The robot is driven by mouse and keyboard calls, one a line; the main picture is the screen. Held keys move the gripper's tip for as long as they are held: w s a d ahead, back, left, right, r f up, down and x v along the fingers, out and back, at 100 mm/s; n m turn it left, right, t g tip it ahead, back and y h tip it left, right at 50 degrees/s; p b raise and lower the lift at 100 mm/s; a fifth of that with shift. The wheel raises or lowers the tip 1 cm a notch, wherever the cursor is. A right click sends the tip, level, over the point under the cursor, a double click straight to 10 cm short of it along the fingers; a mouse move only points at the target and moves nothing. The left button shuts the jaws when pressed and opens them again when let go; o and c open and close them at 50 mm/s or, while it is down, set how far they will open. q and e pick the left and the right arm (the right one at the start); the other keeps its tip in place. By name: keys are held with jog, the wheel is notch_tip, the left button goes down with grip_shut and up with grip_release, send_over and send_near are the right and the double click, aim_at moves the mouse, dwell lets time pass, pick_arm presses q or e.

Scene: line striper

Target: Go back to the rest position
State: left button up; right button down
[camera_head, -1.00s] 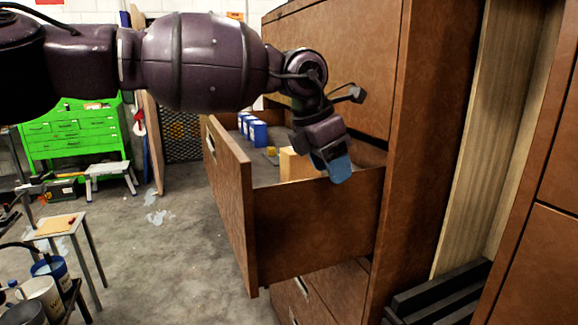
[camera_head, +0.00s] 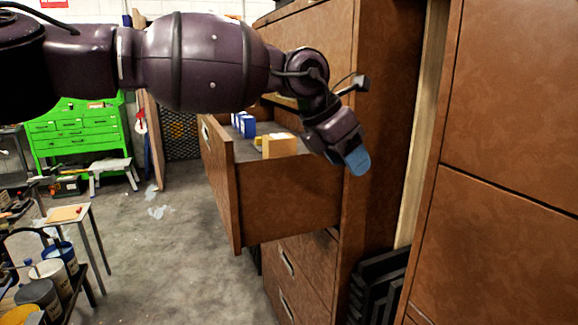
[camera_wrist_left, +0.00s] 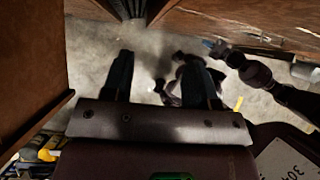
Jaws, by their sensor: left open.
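My left gripper (camera_head: 357,160) shows at the end of the purple arm in the head view, in front of the cabinet (camera_head: 385,130) and to the right of the open drawer (camera_head: 290,205). Its blue fingertip points down. My right gripper is not clearly in the head view.
The pulled-out drawer holds a tan box (camera_head: 280,146) and blue and white boxes (camera_head: 246,125). Brown cabinet fronts (camera_head: 510,180) stand close on the right. A green tool chest (camera_head: 80,130) and a small table (camera_head: 66,214) are at left. Grey floor (camera_head: 180,240) is open between.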

pick_arm(q)
jog(key=s+d+r+n+g+h, duration=0.3)
jog(key=s+d+r+n+h, duration=0.1)
jog(key=s+d+r+h, duration=0.6)
jog(key=w+a+f+n+t+h, duration=0.2)
jog(key=w+a+f+n+t, duration=0.35)
jog(key=n, duration=0.45)
jog(key=w+a+f+n+t+h, duration=0.1)
jog(key=w+a+f+n+t, duration=0.3)
jog(key=a+n+t, duration=0.45)
jog(key=w+a+f+n+t+y, duration=0.1)
jog(key=a+f+n+t+y, duration=0.1)
jog(key=a+f+n+y, duration=0.5)
jog(key=w+a+f+n+t+y, duration=0.1)
jog(key=a+f+n+t+y, duration=0.2)
jog(key=a+f+n, duration=0.65)
jog(key=s+a+f+n+g+y, duration=0.1)
jog(key=s+a+f+n+y, duration=0.35)
jog(key=f, duration=0.65)
jog(key=s+a+f+n+g+y, duration=0.1)
jog(key=s+a+f+n+y, duration=0.1)
jog(key=s+a+f, duration=0.7)
jog(key=s+a+f+n+g+y, duration=0.1)
jog(key=s+a+f+g, duration=0.1)
jog(key=s+f, duration=0.5)
jog(key=s+a+f+n+g+y, duration=0.1)
jog(key=s+f+n+g+y, duration=0.1)
jog(key=s+f, duration=0.5)
notch_tip(320, 180, down, 2)
jog(key=shift+a, duration=0.4)
